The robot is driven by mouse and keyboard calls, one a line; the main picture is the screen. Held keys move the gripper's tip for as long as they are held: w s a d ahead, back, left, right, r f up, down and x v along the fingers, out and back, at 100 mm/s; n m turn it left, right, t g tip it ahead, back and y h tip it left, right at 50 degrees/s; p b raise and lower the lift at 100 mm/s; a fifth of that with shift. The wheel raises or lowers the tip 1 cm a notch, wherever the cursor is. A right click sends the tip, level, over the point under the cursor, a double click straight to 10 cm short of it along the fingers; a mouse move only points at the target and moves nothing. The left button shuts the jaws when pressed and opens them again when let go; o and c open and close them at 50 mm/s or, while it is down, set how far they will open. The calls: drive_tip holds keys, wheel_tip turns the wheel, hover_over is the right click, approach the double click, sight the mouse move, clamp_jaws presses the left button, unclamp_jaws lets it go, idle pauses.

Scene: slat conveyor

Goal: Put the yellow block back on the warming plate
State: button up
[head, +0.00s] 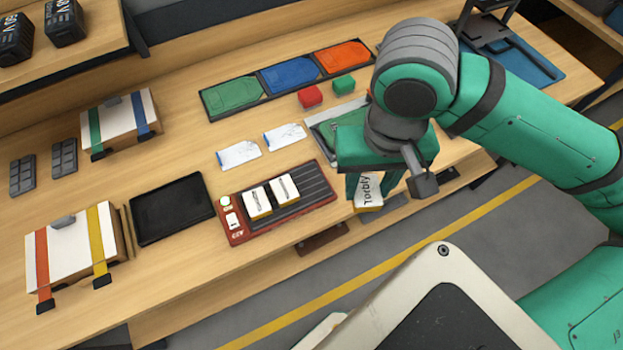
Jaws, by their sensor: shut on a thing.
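My gripper (370,187) is shut on a yellow block (368,194) with a white face lettered "Torbly". The block is held just right of the warming plate, near the table's front edge; the gripper fingers hide part of it. Whether it touches the table I cannot tell. The warming plate (316,186) is a red-framed unit with a dark, lined top and small controls at its left end. Two similar yellow blocks with white faces, a left one (257,203) and a right one (284,189), lie side by side on its left half. Its right half is bare.
White cards (239,154) lie behind the plate. A black tray (172,209) is to its left. Green, blue and orange panels (290,75) lie at the back, with a red block (310,96) and a green block (344,85) before them. Strapped boxes (75,250) stand left.

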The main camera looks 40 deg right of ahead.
drive_tip(key=w+f, duration=0.2)
drive_tip(key=w, duration=0.2)
drive_tip(key=w+f, duration=0.3)
drive_tip(key=w, duration=0.1)
drive_tip(key=w+a+f, duration=0.1)
drive_tip(key=w+f, duration=0.2)
drive_tip(key=w, duration=0.1)
drive_tip(key=shift+w+f, duration=0.2)
drive_tip(key=shift+f, duration=0.05)
drive_tip(key=shift+w+f, duration=0.4)
drive_tip(key=shift+f, duration=0.05)
drive_tip(key=shift+w+f, duration=0.15)
drive_tip(key=shift+f, duration=0.75)
drive_tip(key=shift+w+f, duration=0.15)
drive_tip(key=shift+f, duration=0.75)
drive_tip(key=shift+s+a+f, duration=0.1)
drive_tip(key=o, duration=0.6)
drive_tip(key=shift+o, duration=0.3)
wheel_tip(320, 180, up, 12)
